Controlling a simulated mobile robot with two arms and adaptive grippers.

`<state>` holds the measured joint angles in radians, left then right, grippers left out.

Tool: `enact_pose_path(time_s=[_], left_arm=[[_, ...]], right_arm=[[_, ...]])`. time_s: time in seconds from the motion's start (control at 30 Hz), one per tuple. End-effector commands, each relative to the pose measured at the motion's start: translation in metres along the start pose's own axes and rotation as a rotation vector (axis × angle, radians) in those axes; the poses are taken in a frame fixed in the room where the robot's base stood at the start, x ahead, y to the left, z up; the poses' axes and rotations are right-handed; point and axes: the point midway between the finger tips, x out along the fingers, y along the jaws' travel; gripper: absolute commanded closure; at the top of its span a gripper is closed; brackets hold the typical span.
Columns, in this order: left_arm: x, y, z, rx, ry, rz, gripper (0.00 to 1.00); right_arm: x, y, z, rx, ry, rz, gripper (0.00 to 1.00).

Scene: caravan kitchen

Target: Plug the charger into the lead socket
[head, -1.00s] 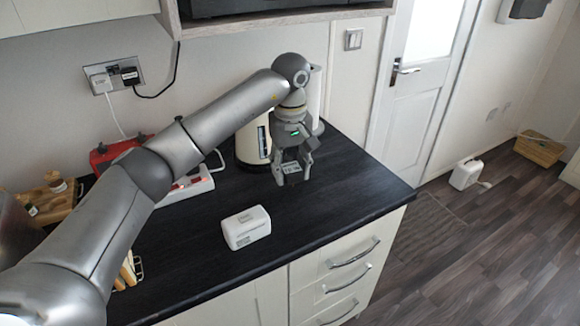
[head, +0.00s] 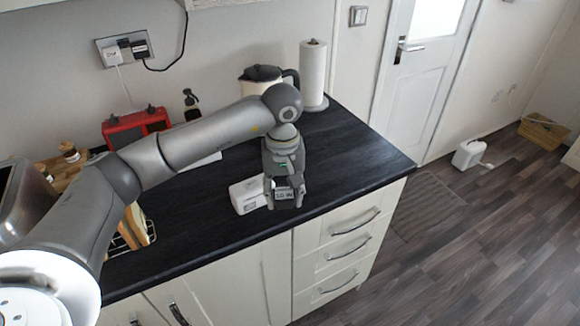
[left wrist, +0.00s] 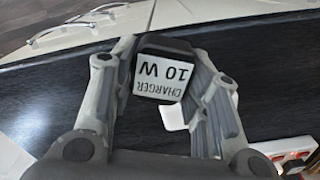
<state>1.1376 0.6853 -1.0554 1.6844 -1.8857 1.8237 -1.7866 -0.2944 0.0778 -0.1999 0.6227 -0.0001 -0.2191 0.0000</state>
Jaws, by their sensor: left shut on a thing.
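The charger is a small black block with a white label reading "CHARGER 10 W". My left gripper (head: 284,199) is shut on the charger (head: 284,193), above the worktop near its front edge. In the left wrist view the charger (left wrist: 163,77) sits between the two fingers, label facing the camera. The lead socket, a white strip with red switches, shows in part at the lower right of the left wrist view (left wrist: 287,150). In the head view only a white piece of the lead socket (head: 205,161) shows; my left arm hides the rest. My right gripper is not in view.
A kettle (head: 262,74) and paper roll (head: 313,72) stand at the back, a red toaster-like object (head: 136,126) at the back left. The worktop (head: 350,160) right of my gripper is clear.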

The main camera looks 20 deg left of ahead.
Motion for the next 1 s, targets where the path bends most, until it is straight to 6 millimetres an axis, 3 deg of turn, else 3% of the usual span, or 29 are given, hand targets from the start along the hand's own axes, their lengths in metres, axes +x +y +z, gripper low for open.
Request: enact_pose_path(time_s=[0.3, 0.6, 0.67, 0.87, 1.0], left_arm=[[0.09, -0.048, 0.104, 0.287, -0.009, -0.005, 0.81], [0.142, -0.074, 0.164, 0.463, -0.008, -0.003, 0.81], [0.15, -0.079, 0.175, 0.491, -0.009, -0.001, 0.81], [0.148, -0.073, 0.172, 0.492, -0.003, 0.006, 0.81], [0.148, -0.073, 0.172, 0.49, -0.003, 0.004, 0.81]], right_arm=[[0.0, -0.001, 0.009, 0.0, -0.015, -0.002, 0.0], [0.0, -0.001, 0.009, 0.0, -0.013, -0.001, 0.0], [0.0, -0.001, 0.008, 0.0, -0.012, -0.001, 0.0], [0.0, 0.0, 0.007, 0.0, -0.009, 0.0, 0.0], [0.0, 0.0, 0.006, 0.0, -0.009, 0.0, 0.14]])
